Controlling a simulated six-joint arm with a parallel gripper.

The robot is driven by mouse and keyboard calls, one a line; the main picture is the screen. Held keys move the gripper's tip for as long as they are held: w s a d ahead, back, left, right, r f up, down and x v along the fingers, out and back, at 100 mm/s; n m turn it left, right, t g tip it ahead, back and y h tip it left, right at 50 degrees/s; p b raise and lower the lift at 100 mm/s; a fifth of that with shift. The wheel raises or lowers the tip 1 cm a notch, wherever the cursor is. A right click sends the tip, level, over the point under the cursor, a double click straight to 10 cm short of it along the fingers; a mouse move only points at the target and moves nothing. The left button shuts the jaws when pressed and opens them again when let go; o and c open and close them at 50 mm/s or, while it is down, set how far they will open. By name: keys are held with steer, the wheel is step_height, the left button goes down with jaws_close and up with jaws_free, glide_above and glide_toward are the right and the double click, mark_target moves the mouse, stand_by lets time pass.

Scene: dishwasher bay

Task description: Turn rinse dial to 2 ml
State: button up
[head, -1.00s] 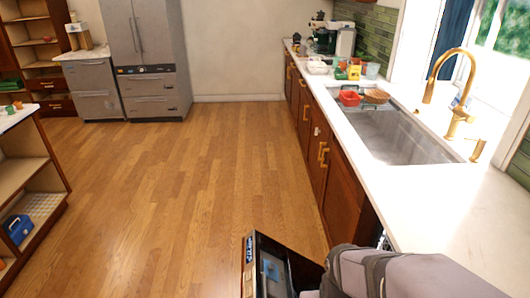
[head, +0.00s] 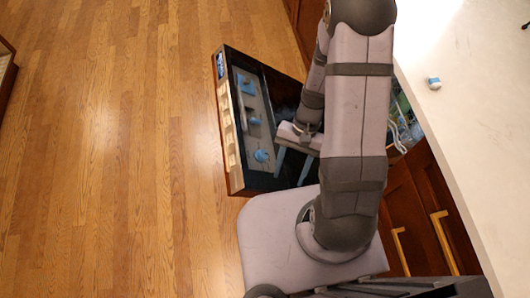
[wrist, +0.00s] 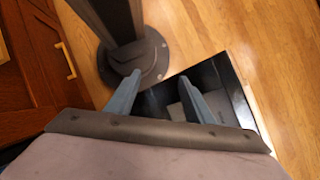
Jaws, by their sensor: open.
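The open dishwasher door (head: 233,140) lies folded down, its dark inner face up. A grey dispenser panel (head: 252,112) on it carries several blue parts. One is a small round blue knob (head: 261,156) near the panel's lower end, which looks like the rinse dial. Its setting and any markings are too small to read. My gripper (head: 291,172) is just right of the knob, over the door and apart from it. In the wrist view my gripper (wrist: 157,96) is open and empty, with the dark door beyond its fingers. The knob cannot be made out there.
The white counter (head: 455,60) runs along the right, with a small white and blue item (head: 433,83) on it. Wooden cabinets (head: 425,200) stand below it. The wood floor (head: 110,150) left of the door is clear.

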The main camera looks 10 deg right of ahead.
steer(key=w+a+f+m+t, duration=0.1)
steer(key=w+a+f+m, duration=0.15)
steer(key=w+m, duration=0.2)
steer(key=m+t+y, duration=0.1)
steer(key=m+t, duration=0.1)
steer(key=m, duration=0.3)
glide_toward(263, 153)
steer(key=s+f, duration=0.1)
steer(key=m, duration=0.3)
steer(key=shift+w+f+m+t, duration=0.15)
steer(key=shift+w+m+t, duration=0.05)
steer(key=shift+m+t, duration=0.2)
steer(key=shift+b+x, duration=0.45)
steer(key=shift+x, duration=3.2)
steer(key=shift+a, duration=0.15)
steer(key=shift+s, duration=0.1)
steer(key=c, duration=1)
